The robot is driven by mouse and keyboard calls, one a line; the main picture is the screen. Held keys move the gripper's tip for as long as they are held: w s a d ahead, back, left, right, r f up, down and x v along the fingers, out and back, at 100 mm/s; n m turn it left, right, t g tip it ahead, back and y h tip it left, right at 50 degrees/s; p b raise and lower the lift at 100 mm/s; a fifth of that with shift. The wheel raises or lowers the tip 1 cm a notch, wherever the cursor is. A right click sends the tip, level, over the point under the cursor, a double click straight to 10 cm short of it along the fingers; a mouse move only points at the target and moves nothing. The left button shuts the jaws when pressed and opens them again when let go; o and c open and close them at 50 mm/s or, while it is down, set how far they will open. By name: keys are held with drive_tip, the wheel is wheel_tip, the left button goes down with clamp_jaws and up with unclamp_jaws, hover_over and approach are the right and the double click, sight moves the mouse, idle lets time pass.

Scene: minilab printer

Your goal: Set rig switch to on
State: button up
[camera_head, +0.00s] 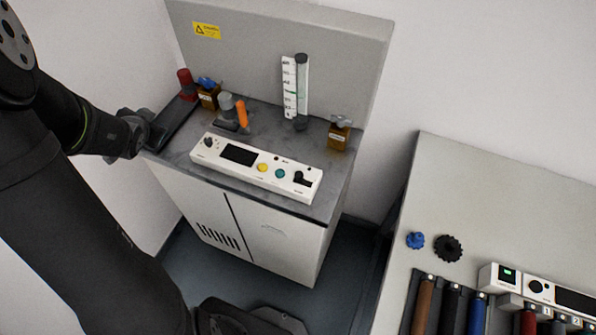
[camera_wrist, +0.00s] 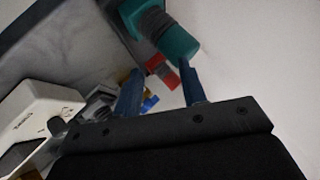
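The rig is a long white control panel (camera_head: 256,168) on the grey top of a cabinet. It has a dark knob (camera_head: 209,142) at its left end, a dark display, yellow and teal buttons, and a black switch-like part (camera_head: 303,179) at its right end. I cannot read the switch's setting. My gripper is at the cabinet's left side, left of the panel, its fingertips unclear in the head view. In the wrist view my gripper (camera_wrist: 160,78) shows two blue fingers apart with nothing clearly held between them. Part of a white panel (camera_wrist: 38,112) shows at the left.
Behind the panel stand a red-topped item (camera_head: 186,80), brown bottles (camera_head: 339,136), an orange item (camera_head: 241,113) and a clear column (camera_head: 300,90). A teal cylinder (camera_wrist: 178,42) is close beyond the fingers in the wrist view. A second bench (camera_head: 480,190) is at the right.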

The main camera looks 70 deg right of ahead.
drive_tip(key=a+f+m+g+h, duration=0.1)
drive_tip(key=a+f+h, duration=0.25)
drive_tip(key=a, duration=0.25)
drive_tip(key=m+g+h, duration=0.3)
drive_tip(key=g+h, duration=0.2)
drive_tip(key=g, duration=0.7)
approach(296, 176)
drive_tip(key=shift+x, duration=5.45)
clamp_jaws()
